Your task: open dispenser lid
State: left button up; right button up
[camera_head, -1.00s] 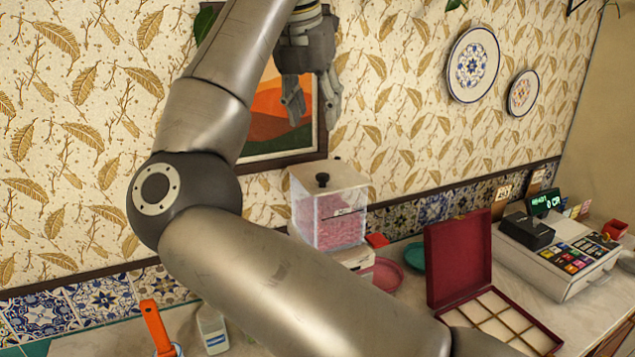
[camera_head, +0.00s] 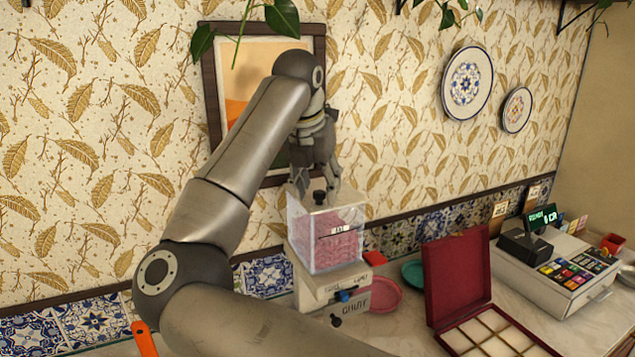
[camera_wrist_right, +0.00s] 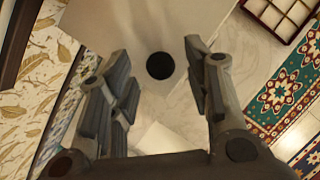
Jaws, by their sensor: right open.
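The dispenser (camera_head: 335,240) is a clear box of pink contents on a pale base, standing on the counter by the wall. Its pale lid (camera_head: 333,207) is on top, with a dark round knob (camera_head: 319,197). My right gripper (camera_head: 316,190) is at the lid, its fingers on either side of the knob. In the right wrist view the lid (camera_wrist_right: 135,30) lies below, and the black knob (camera_wrist_right: 160,66) shows between the open fingers of the gripper (camera_wrist_right: 163,85), apart from both. My left gripper is not in view.
An open dark red box (camera_head: 455,275) with compartments stands right of the dispenser. A pink plate (camera_head: 385,295) and a teal plate (camera_head: 413,272) lie between them. A cash register (camera_head: 560,270) stands at the far right. The wall is close behind.

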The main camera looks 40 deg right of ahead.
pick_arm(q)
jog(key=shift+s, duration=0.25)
pick_arm(e)
jog(key=shift+d+f, duration=0.1)
jog(key=shift+f, duration=0.1)
grip_shut()
jog(key=shift+d, duration=0.15)
